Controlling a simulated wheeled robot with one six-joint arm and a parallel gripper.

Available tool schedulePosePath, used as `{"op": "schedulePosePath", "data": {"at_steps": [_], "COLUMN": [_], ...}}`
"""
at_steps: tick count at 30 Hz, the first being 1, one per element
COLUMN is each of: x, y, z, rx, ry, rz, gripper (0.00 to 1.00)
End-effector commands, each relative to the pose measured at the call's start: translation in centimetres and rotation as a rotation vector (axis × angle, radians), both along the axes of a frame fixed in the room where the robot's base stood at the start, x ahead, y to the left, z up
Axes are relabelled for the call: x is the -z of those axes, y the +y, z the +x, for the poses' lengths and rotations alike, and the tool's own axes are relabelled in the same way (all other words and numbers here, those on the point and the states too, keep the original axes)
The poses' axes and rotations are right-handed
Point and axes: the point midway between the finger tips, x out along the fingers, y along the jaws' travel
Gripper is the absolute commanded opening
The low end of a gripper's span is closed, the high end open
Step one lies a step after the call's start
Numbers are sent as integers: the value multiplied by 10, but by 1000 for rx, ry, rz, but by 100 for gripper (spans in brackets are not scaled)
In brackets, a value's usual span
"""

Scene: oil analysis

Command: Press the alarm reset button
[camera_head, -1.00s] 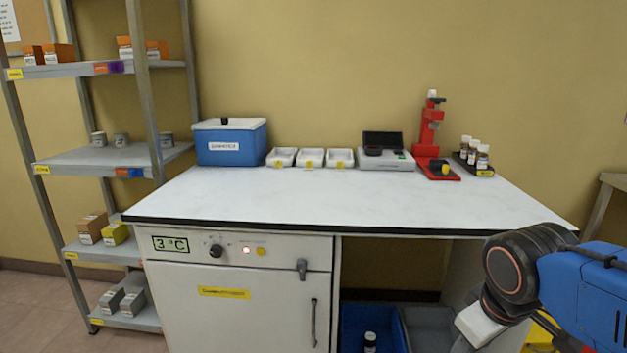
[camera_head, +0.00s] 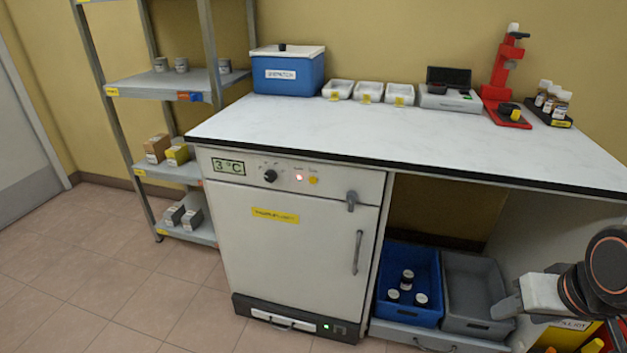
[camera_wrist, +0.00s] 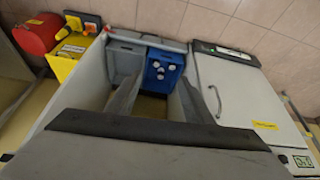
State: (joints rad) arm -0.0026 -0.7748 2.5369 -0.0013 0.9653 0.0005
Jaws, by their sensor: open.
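The white cabinet (camera_head: 290,240) under the worktop has a control strip along its top. The strip carries a "3 °C" display (camera_head: 228,167), a black knob (camera_head: 270,176), a glowing red light (camera_head: 299,177) and a small yellow button (camera_head: 313,180). The labels above the light and button are too small to read. My gripper (camera_head: 508,306) is at the lower right in the head view, well to the right of the button. In the wrist view my gripper (camera_wrist: 155,98) is open with nothing between its fingers. There the cabinet (camera_wrist: 235,100) lies to the right; the button does not show.
A blue bin (camera_head: 408,270) with several bottles and a grey bin (camera_head: 470,285) stand under the worktop (camera_head: 400,125). The cabinet has a protruding latch (camera_head: 351,200) and handle (camera_head: 358,252). Open floor (camera_head: 110,270) lies in front and left.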

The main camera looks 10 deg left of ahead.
Motion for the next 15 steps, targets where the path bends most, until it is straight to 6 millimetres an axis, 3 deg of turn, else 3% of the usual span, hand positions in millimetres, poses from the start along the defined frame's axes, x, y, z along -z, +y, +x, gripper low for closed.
{"op": "schedulePosePath", "data": {"at_steps": [9,11,15], "x": [0,0,0], "y": [0,0,0], "z": [0,0,0], "rx": [-1,-1,-1], "ry": [0,0,0], "rz": [0,0,0], "gripper": [47,35,2]}}
